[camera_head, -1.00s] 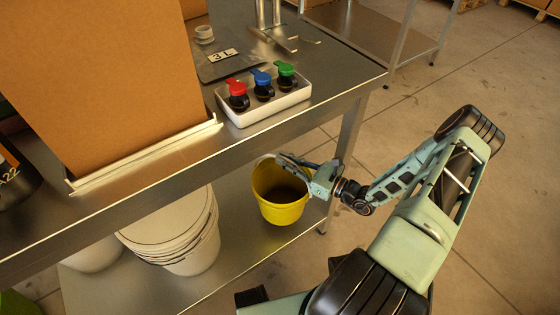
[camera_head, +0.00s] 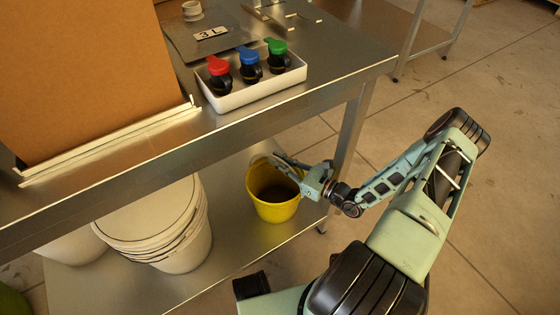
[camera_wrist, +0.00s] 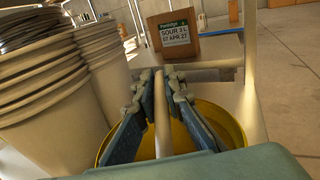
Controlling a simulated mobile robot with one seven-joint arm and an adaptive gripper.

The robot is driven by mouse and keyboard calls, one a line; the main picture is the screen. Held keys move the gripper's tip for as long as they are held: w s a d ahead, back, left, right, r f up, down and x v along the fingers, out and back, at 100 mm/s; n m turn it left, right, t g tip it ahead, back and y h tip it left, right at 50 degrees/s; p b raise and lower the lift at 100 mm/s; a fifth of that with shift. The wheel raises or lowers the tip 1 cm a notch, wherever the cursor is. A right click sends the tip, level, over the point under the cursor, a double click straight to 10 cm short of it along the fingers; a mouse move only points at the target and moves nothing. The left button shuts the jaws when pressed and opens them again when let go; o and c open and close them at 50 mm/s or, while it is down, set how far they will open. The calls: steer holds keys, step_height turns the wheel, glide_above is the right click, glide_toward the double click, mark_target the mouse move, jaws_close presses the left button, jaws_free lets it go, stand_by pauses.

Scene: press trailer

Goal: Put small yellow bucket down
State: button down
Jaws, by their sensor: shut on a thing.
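The small yellow bucket (camera_head: 272,208) is upright over the right end of the lower metal shelf (camera_head: 232,232), under the table top. My gripper (camera_head: 283,160) is at the bucket's upper rim, on its handle side. In the wrist view, the fingers of my gripper (camera_wrist: 163,85) are closed around the pale handle (camera_wrist: 162,125), and the yellow rim (camera_wrist: 228,122) shows behind and below them. I cannot tell whether the bucket's bottom touches the shelf.
A stack of white buckets (camera_head: 160,228) stands left of the yellow bucket. The table top (camera_head: 335,65) overhangs above, with a white tray (camera_head: 262,92) of colored-cap bottles and a cardboard box (camera_head: 75,75). A table leg (camera_head: 352,125) stands close to my gripper.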

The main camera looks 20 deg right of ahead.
steer(key=c, duration=2.5)
jaws_free()
steer(key=shift+f, duration=0.1)
steer(key=o, duration=0.5)
steer(key=shift+r, duration=0.25)
steer(key=p+v, duration=0.2)
steer(key=v, duration=1)
steer(key=shift+f, duration=0.1)
